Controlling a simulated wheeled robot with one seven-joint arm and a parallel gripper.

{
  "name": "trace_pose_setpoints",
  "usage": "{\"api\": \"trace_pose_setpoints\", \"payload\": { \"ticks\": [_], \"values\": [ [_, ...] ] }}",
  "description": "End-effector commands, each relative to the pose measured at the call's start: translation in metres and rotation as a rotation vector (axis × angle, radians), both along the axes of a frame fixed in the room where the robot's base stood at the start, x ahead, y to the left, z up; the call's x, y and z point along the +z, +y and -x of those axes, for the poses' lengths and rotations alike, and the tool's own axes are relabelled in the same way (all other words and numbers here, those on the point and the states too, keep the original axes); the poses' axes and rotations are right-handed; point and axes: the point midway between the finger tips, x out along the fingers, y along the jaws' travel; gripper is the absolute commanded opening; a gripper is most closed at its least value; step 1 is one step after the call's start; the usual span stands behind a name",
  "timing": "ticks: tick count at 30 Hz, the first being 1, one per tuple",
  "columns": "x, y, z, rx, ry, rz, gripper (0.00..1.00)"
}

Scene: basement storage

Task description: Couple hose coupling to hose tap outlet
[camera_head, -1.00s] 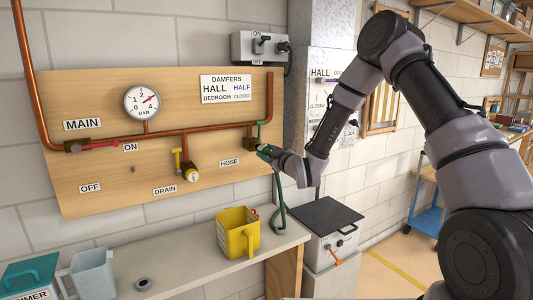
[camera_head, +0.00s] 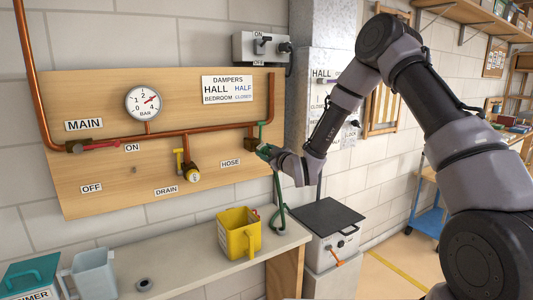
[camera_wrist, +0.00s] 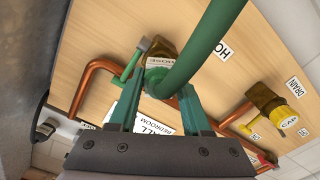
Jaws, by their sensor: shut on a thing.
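The hose tap (camera_wrist: 163,47) is a brass body with a green lever (camera_wrist: 130,62), on the right part of the wooden board. It also shows in the head view (camera_head: 250,143). My gripper (camera_wrist: 157,92) is shut on the green hose coupling (camera_wrist: 156,76), right at the tap outlet. The coupling lies in line with the tap in the wrist view and seems to touch it, but I cannot tell whether it is seated. The green hose (camera_wrist: 208,42) bends away from the coupling and hangs to the bench in the head view (camera_head: 279,205). My gripper partly hides the outlet.
Copper pipes cross the board (camera_head: 110,185), with a red main lever (camera_head: 100,145) and a yellow-handled drain tap (camera_head: 190,172). A yellow jug (camera_head: 235,235) stands on the bench (camera_head: 185,268) below. A grey-lidded box (camera_head: 330,218) stands to the right of the bench.

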Motion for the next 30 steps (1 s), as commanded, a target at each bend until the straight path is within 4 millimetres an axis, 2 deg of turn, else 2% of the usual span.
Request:
{"api": "trace_pose_setpoints", "payload": {
  "ticks": [18,19,21,30],
  "values": [
    [0.000,0.009,-0.013,0.000,0.000,0.000,0.00],
    [0.000,0.009,-0.013,0.000,0.000,0.000,0.56],
    [0.000,0.009,-0.012,0.000,0.000,0.000,0.83],
    [0.000,0.008,-0.012,0.000,0.001,0.000,0.83]
  ]
}}
